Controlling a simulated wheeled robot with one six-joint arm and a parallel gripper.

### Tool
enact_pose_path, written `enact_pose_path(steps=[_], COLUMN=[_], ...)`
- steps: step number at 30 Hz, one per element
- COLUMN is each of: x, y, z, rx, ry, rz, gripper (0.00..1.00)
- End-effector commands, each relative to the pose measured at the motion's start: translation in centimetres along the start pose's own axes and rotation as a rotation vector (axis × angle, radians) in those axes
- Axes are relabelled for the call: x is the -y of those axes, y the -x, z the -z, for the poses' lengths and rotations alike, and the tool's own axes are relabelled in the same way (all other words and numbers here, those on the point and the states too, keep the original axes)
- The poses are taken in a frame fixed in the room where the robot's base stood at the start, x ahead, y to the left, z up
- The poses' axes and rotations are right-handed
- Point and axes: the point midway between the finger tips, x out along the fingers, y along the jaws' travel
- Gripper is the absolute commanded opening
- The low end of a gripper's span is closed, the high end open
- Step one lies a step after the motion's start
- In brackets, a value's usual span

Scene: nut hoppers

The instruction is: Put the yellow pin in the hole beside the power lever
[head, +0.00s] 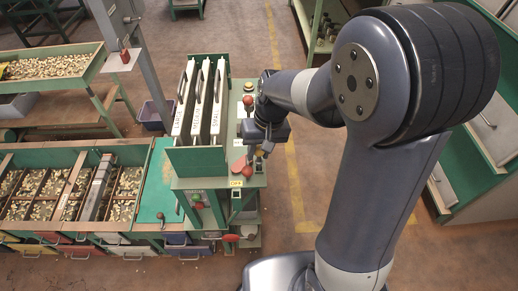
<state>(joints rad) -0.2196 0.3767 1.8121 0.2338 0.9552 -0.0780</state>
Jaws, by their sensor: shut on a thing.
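My gripper (258,153) points down over the right side of the green machine (212,184), just above and right of a red ball knob (247,171). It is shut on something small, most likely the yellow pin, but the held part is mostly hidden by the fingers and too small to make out. The red knob stands near a yellow OFF label (236,183) and looks like the end of the power lever. A red plate (238,164) is just left of it. I cannot make out the hole beside the lever.
White upright panels (199,100) stand in the machine, left of my gripper. A red button (248,100) and a yellow part (248,86) sit on the panel behind. A compartmented nut bin (60,195) is at left.

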Motion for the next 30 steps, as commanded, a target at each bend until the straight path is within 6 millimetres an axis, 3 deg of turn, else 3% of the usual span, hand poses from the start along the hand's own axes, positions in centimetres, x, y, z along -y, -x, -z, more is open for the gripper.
enact_pose_path(steps=[18,28,29,30], x=[-0.5,-0.5,-0.5,-0.5], y=[-2.6,-2.7,-2.7,-2.7], z=[0.0,0.0,0.0,0.0], rx=[-0.001,-0.001,-0.001,-0.001], ry=[0.0,0.0,0.0,0.0], rz=[0.0,0.0,0.0,0.0], gripper=[0.04,0.04,0.29,0.33])
